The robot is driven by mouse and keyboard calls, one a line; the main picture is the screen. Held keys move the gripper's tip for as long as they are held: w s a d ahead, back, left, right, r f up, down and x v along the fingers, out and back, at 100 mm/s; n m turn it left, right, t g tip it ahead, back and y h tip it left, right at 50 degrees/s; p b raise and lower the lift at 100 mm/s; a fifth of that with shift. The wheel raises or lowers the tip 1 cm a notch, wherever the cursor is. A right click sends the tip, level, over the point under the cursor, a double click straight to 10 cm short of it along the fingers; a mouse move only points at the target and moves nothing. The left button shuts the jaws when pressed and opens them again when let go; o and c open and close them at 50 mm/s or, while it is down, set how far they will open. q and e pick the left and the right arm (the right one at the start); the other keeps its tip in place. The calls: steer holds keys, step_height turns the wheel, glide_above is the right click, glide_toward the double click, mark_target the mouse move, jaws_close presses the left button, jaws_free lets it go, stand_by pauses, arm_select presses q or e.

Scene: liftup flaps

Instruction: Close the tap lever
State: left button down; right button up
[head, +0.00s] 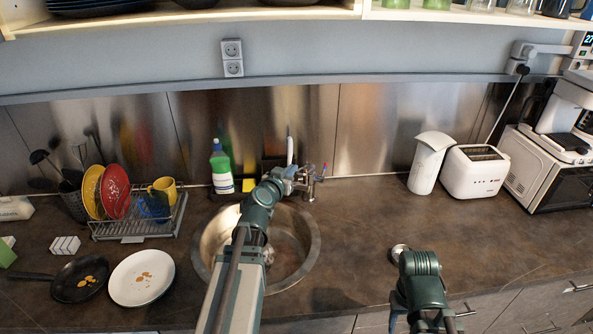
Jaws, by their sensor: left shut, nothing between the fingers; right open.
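The metal tap (309,183) stands behind the right rear rim of the round sink (314,246). Small red and blue marks show at its top. My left gripper (297,182) reaches over the sink to the left side of the tap. Its fingers are shut with nothing between them. They overlap the tap in the picture, so I cannot tell whether they touch it. The lever is small and partly hidden by the gripper, and its position is unclear. My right arm shows at the lower right, over the counter's front edge, but its fingers cannot be made out.
A green and white soap bottle (221,168) stands behind the sink. A dish rack (140,225) with plates and a yellow mug is to the left. A white jug (428,163) and toaster (474,172) stand to the right. The counter (365,215) between sink and jug is clear.

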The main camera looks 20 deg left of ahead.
arm_select(q)
steer(key=b, duration=0.3)
glide_above(301, 174)
steer(key=x, duration=0.2)
step_height(301, 174, down, 2)
steer(key=s+f+b, duration=0.2)
steer(key=s+f, duration=0.1)
steer(key=shift+f+b, duration=0.15)
steer(key=shift+b, duration=0.15)
steer(key=shift+s+f+b, duration=0.45)
steer(key=shift+f+b, duration=0.4)
steer(key=shift+b, duration=0.05)
steer(key=shift+d, duration=0.15)
steer(key=shift+r, duration=0.1)
